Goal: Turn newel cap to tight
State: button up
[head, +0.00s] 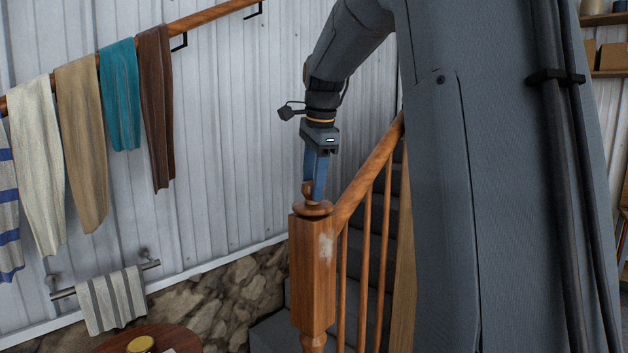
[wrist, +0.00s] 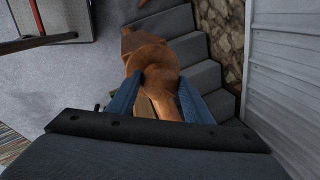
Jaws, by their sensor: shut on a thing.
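The wooden newel cap (head: 313,208) sits on top of the square newel post (head: 312,265) at the foot of the stairs in the head view. It has a round base and a narrower upper part. My gripper (head: 314,188) points down over it, its blue fingers shut on the cap's upper part. In the wrist view the cap (wrist: 152,58) is between the two blue fingertips of my gripper (wrist: 158,92). The fingers hide part of the cap, and I cannot tell whether its base is flush on the post.
A wooden handrail (head: 370,172) with balusters rises to the right from the post. Grey stairs (wrist: 187,55) lie beside it. Clothes hang from a wall rail at the left, above a striped towel (head: 110,300). A round table (head: 150,340) stands at lower left.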

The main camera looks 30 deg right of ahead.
aim_at(311, 187)
jog(key=m, duration=0.2)
jog(key=m+h, duration=0.1)
jog(key=m, duration=0.2)
jog(key=shift+w+a+r+m+g, duration=0.1)
jog(key=shift+m+g, duration=0.2)
jog(key=shift+h, duration=0.3)
jog(key=o, duration=1)
jog(key=shift+b+v, duration=1.05)
jog(key=shift+v, duration=2.8)
